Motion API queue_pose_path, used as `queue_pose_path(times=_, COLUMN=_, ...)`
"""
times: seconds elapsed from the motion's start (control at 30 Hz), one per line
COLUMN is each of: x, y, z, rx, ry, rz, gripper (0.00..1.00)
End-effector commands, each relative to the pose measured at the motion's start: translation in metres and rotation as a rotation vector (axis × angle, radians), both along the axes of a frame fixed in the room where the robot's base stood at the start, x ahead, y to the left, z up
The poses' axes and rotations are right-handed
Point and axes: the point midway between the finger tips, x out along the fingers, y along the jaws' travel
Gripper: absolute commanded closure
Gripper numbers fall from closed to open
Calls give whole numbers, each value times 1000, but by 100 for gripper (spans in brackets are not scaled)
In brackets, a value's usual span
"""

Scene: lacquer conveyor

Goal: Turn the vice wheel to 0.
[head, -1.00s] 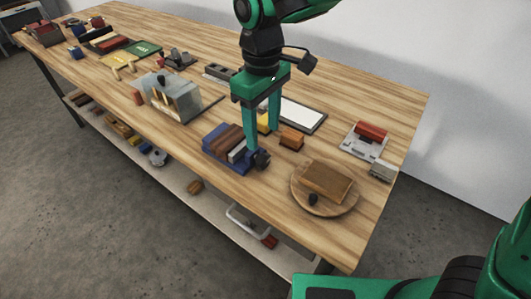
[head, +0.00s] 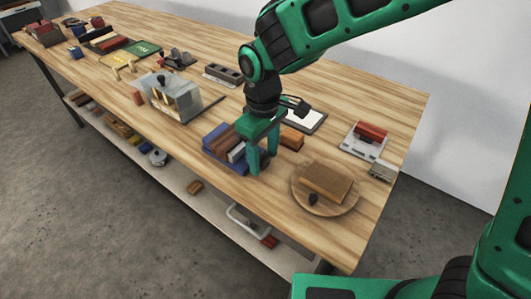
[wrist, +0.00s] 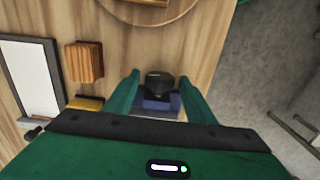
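The vice (head: 222,148) is a blue body with brown and grey blocks in it, near the front edge of the table. Its black wheel (wrist: 160,80) sits at its end in the wrist view, between the two fingers of my gripper (wrist: 161,77). A strip of the blue vice body (wrist: 158,103) shows beside the wheel. My gripper (head: 262,165) points down at the wheel end, fingers apart, with gaps visible on both sides of the wheel. In the head view the fingers mostly hide the wheel. No number or mark on the wheel is readable.
A round wooden board (head: 345,207) with a block on it is right of the vice. An orange-brown block (head: 291,139) and a white panel (head: 307,122) lie behind. A grey-walled box (head: 190,100) stands to the left. The table's front edge is close.

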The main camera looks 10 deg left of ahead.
Motion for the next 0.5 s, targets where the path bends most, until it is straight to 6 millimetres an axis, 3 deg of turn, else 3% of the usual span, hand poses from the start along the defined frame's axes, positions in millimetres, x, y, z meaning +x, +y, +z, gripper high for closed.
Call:
queue_pose_path(times=0.03, x=0, y=0, z=0, rx=0, ry=0, rz=0, gripper=63)
queue_pose_path(times=0.13, x=0, y=0, z=0, rx=0, ry=0, rz=0, gripper=87)
queue_pose_path(times=0.2, x=0, y=-6, z=0, rx=0, ry=0, rz=-3, gripper=87)
queue_pose_path(times=0.5, x=-1, y=1, z=1, rx=-22, ry=-38, rz=1, gripper=87)
